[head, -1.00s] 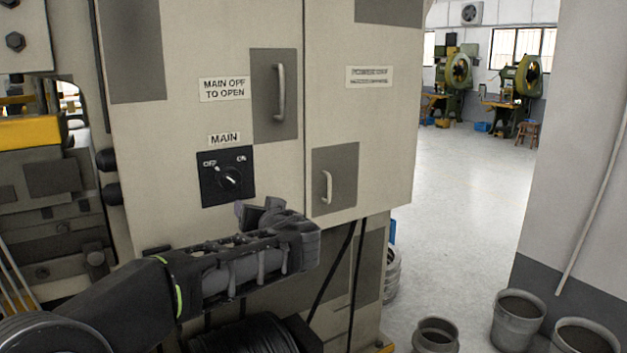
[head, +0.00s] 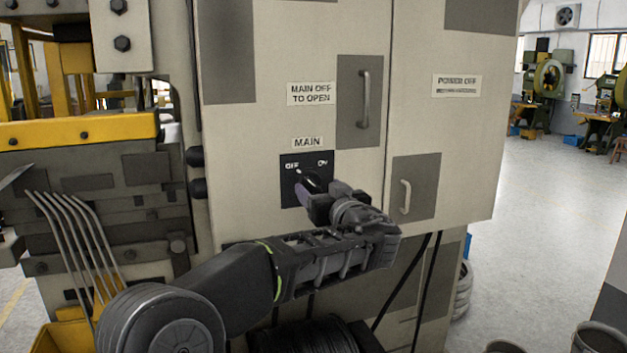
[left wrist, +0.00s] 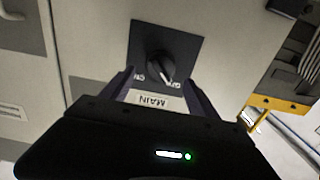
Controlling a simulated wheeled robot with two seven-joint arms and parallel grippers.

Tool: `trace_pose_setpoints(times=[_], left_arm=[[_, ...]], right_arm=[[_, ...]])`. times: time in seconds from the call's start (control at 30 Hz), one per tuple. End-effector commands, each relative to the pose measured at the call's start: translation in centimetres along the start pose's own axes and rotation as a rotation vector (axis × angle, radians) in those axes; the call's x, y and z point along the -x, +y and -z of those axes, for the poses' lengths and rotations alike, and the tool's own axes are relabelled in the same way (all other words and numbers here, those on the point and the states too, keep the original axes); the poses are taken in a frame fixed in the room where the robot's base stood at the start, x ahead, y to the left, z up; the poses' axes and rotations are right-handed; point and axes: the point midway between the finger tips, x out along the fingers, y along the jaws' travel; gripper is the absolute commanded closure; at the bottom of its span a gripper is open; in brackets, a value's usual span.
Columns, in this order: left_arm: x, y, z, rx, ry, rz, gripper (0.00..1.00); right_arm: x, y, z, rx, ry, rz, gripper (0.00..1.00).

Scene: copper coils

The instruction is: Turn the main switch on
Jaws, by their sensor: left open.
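The main switch is a black rotary knob (left wrist: 161,65) on a square dark plate (left wrist: 140,35), under a MAIN label (head: 308,142) on the beige cabinet. In the left wrist view, which is upside down, its white pointer line points toward the OFF mark. In the head view the knob (head: 311,182) is partly hidden by my left gripper (head: 312,194). That gripper is open and empty, its two fingers (left wrist: 158,76) one on each side of the knob's near part. I cannot tell whether they touch it. My right gripper is not in view.
The cabinet has a handle (head: 364,99) above right of the switch and a lower handle (head: 405,197) right of my gripper. Curved grey rods (head: 80,235) stand at the left. Dark cables hang below the cabinet. Open floor (head: 540,230) lies to the right.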

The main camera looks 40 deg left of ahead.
Motion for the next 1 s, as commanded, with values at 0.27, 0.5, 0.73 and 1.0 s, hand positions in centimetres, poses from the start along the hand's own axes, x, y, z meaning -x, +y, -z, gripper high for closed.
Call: trace_pose_setpoints(times=[0.27, 0.5, 0.73, 1.0], left_arm=[[-4.1, 0.0, 0.2, -0.001, 0.000, 0.001, 0.31], [-5.0, 0.0, 0.0, 0.000, 0.000, 0.000, 0.31], [-5.0, 0.0, 0.0, 0.000, 0.000, 0.000, 0.37], [-5.0, 0.0, 0.0, 0.000, 0.000, 0.000, 0.59]], right_arm=[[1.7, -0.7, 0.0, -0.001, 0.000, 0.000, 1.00], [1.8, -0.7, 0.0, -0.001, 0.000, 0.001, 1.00], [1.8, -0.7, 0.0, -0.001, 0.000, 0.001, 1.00], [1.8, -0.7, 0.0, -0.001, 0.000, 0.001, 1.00]])
